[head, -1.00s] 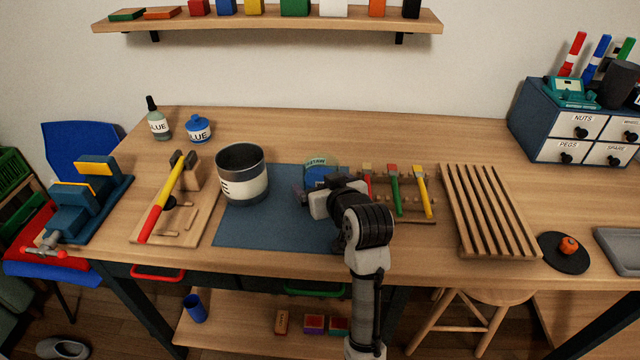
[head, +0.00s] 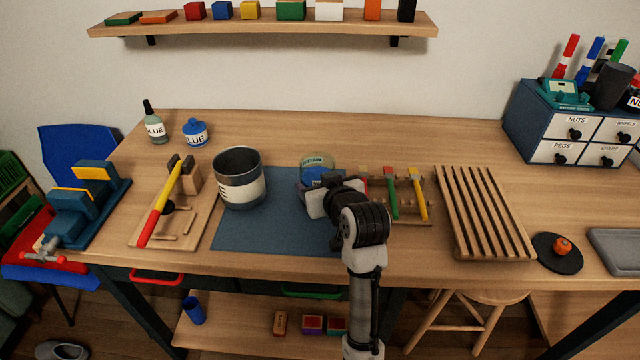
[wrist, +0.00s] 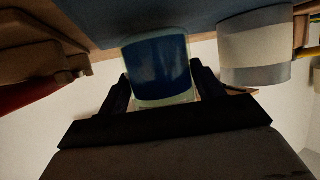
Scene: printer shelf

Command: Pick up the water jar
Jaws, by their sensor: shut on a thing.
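The water jar (head: 318,162) is a clear jar with a pale rim and blue contents, over the back right part of the blue mat (head: 265,235). My gripper (wrist: 160,74) has one finger on each side of the jar and is shut on it. In the wrist view the jar (wrist: 161,68) looks upright relative to the fingers. In the head view my wrist hides its lower front, and I cannot clearly tell how far it is above the mat.
A dark pot with a white band (head: 240,180) stands to the left on the mat. A wooden rack with brushes (head: 405,200) is close on the right. Beyond it lies a slatted wooden board (head: 485,215).

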